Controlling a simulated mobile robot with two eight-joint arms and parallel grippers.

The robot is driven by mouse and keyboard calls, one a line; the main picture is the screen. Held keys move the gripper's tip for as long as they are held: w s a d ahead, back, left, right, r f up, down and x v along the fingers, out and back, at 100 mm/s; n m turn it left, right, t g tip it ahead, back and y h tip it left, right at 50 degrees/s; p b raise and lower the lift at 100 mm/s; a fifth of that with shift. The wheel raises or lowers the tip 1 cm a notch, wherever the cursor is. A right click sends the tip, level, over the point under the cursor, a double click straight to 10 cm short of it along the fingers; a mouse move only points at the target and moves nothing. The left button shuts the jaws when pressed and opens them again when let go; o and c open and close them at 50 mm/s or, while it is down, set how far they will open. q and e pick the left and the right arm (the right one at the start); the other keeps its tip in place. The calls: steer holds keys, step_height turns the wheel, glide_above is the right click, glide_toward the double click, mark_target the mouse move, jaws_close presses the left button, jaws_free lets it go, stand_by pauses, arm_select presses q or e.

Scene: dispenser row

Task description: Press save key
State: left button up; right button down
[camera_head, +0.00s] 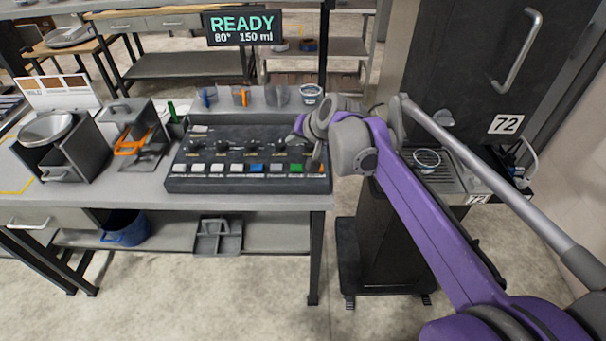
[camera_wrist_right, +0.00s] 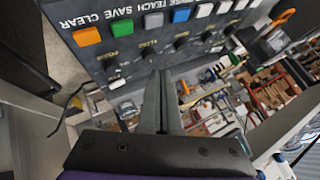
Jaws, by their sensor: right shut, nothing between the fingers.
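The dark control panel (camera_head: 245,150) lies on the bench with a row of square keys. The save key is the green key (camera_head: 296,168), beside the label SAVE in the right wrist view (camera_wrist_right: 125,27). The orange clear key (camera_head: 322,170) is at its right, and a pale key (camera_head: 276,169) at its left. My right gripper (camera_head: 316,157) is shut and empty over the right end of the panel, near the orange and green keys. Its fingertips show in the wrist view (camera_wrist_right: 162,76). I cannot tell whether they touch the panel. My left gripper is out of view.
A display (camera_head: 242,27) reads READY, 80° and 150 ml. Several cups (camera_head: 241,97) stand on a shelf behind the panel. Small knobs (camera_head: 222,146) line the panel behind the keys. A dark dispenser marked 72 (camera_head: 455,75) stands at the right, with a cup (camera_head: 427,158) on its tray.

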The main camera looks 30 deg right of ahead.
steer(key=shift+w+d+r+m, duration=0.15)
steer(key=shift+w+d, duration=0.15)
steer(key=shift+d, duration=0.15)
steer(key=shift+w+d+r+m, duration=0.15)
steer(key=shift+w+d, duration=0.1)
steer(key=shift+d, duration=0.2)
steer(key=shift+f, duration=0.1)
steer(key=b, duration=0.6)
glide_above(298, 170)
step_height(298, 170, down, 8)
steer(key=shift+r, duration=0.25)
steer(key=shift+f, duration=0.55)
steer(key=shift+f, duration=0.15)
stand_by(0.5)
steer(key=shift+f, duration=0.25)
